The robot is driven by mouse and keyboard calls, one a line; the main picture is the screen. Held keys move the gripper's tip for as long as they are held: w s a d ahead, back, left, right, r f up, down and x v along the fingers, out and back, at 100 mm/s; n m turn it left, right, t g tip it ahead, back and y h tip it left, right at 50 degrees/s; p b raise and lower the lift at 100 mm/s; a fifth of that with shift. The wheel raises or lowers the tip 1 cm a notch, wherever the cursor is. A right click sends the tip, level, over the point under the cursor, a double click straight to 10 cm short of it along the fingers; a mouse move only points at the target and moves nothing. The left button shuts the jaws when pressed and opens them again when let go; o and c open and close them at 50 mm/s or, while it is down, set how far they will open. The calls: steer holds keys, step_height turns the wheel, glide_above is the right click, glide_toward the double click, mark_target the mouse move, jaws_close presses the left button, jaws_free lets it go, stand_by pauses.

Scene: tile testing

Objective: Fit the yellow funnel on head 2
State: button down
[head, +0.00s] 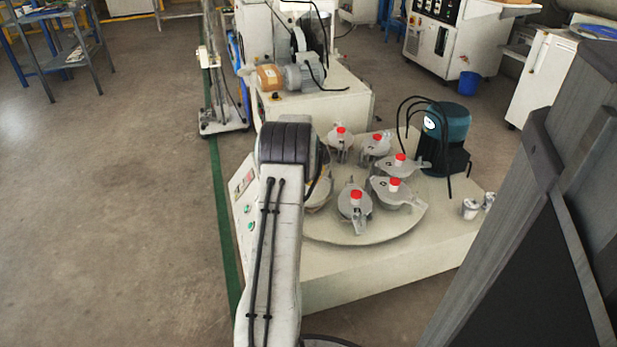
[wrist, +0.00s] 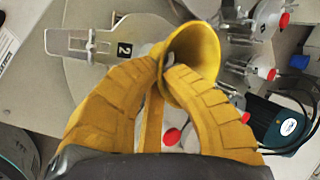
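In the wrist view, my gripper (wrist: 164,70) has its yellow-brown fingers closed around the yellow funnel (wrist: 200,52). The funnel's wide mouth tilts toward the upper right. Head 2 (wrist: 124,49) is the grey plate with the black "2" label and a slotted arm reaching left. It lies just left of and below the funnel, which appears apart from it, though the gap is hard to judge. The funnel and my fingers cover part of head 2's right side. In the head view, my arm hides my gripper and most of the area around head 2.
The round turntable (head: 340,238) carries several grey heads with red caps, one cap (head: 355,195) near the front. A dark teal motor unit (head: 447,137) with black cables stands behind right. Small metal cups (head: 470,208) stand at the bench's right.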

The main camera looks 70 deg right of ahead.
steer(key=shift+f+b, duration=0.6)
steer(key=shift+f, duration=0.35)
stand_by(1.5)
steer(key=c, duration=1.3)
jaws_free()
steer(key=shift+c, duration=0.2)
steer(key=v, duration=1.2)
